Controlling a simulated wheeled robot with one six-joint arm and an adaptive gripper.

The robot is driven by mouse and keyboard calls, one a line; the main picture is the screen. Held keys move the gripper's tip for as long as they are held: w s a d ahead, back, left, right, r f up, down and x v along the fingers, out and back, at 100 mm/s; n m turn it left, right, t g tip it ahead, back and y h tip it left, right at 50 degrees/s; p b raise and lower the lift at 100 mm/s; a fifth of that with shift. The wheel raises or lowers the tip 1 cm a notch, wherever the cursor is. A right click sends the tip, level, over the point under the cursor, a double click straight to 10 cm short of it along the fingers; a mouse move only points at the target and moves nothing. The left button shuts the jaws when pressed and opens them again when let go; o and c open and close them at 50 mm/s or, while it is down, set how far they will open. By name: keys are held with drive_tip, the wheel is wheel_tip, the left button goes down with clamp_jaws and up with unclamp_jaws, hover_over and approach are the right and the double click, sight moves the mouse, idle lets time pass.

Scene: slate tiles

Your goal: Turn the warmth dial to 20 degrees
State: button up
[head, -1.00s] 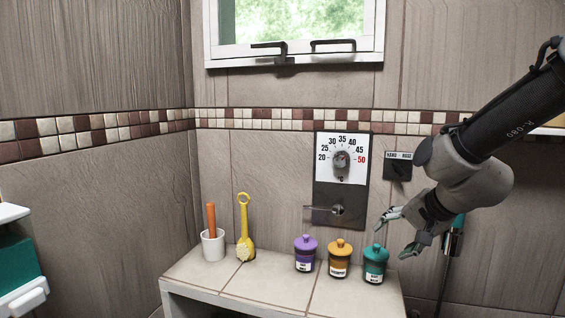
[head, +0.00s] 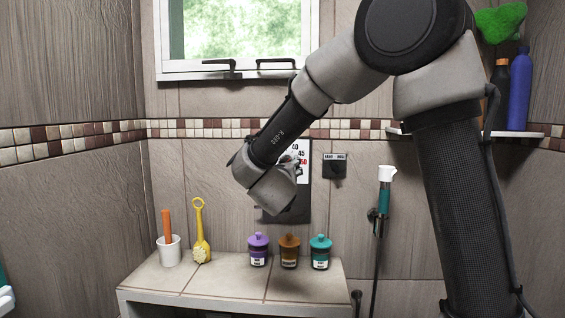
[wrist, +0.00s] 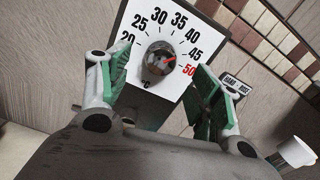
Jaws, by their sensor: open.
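The warmth dial's knob (wrist: 158,59) sits in the middle of a white scale plate (wrist: 170,28) marked 20 to 50, with 50 in red. Its red pointer points right, toward about 45. My gripper (wrist: 160,70) is open in the wrist view, one finger on each side of the knob, with space between fingers and knob. I cannot tell how far the fingertips are from the wall. In the head view my arm hides the knob and most of the scale plate (head: 303,150); the right edge with 45 and 50 shows.
A tiled bench (head: 200,280) below holds purple (head: 258,252), orange (head: 289,254) and teal (head: 320,254) jars, a yellow brush (head: 201,240) and a white cup (head: 169,251). A small switch plate (head: 334,166) is right of the dial. A hand shower (head: 384,195) hangs farther right.

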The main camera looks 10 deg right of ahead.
drive_tip(key=x, duration=0.6)
drive_tip(key=shift+w+d, duration=0.15)
drive_tip(key=shift+w, duration=0.05)
drive_tip(key=c, duration=1)
